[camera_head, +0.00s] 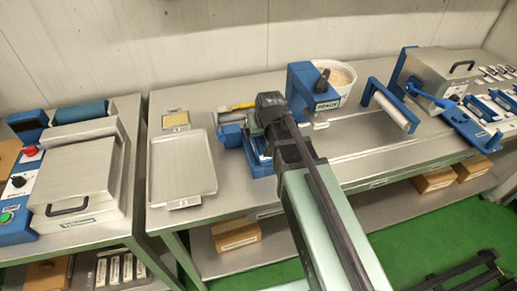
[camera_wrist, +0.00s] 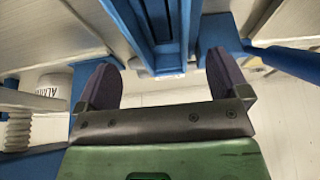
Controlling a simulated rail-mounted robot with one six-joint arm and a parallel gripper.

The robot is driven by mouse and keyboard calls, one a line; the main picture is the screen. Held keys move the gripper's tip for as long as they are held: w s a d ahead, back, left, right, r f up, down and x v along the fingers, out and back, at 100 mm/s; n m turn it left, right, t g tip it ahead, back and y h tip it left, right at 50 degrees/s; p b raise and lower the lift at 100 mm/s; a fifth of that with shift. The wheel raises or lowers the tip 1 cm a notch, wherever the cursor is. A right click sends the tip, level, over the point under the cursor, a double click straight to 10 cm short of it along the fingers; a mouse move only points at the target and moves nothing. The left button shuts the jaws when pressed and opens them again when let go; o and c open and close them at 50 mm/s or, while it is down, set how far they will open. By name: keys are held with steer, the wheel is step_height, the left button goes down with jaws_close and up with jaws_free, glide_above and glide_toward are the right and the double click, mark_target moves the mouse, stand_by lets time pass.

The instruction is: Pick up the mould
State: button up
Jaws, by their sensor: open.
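My gripper (camera_wrist: 162,85) is open, its two dark fingers apart in the wrist view with nothing between their pads. A long blue and grey channel-shaped piece (camera_wrist: 160,35) lies just ahead of the gap between the fingertips; it may be the mould, but I cannot tell for sure. In the head view my arm reaches over the table and hides much of the blue device (camera_head: 258,157) at its end. Blue and grey trough-like pieces (camera_head: 490,107) lie at the far right of the table.
A flat metal tray (camera_head: 181,170) lies left of my arm, with a small dish (camera_head: 175,120) behind it. A blue-framed roller (camera_head: 390,107) is to the right. Bare table lies between them.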

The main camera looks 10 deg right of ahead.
mark_target(259, 143)
steer(key=b+x, duration=0.4)
steer(key=x, duration=0.2)
steer(key=shift+f+b, duration=0.15)
steer(key=shift+b, duration=0.25)
steer(key=shift+s+r, duration=0.1)
steer(key=shift+r, duration=0.15)
steer(key=shift+f, duration=0.2)
steer(key=c, duration=1.2)
steer(key=shift+r, duration=0.15)
step_height(259, 143, up, 20)
steer(key=p, duration=2)
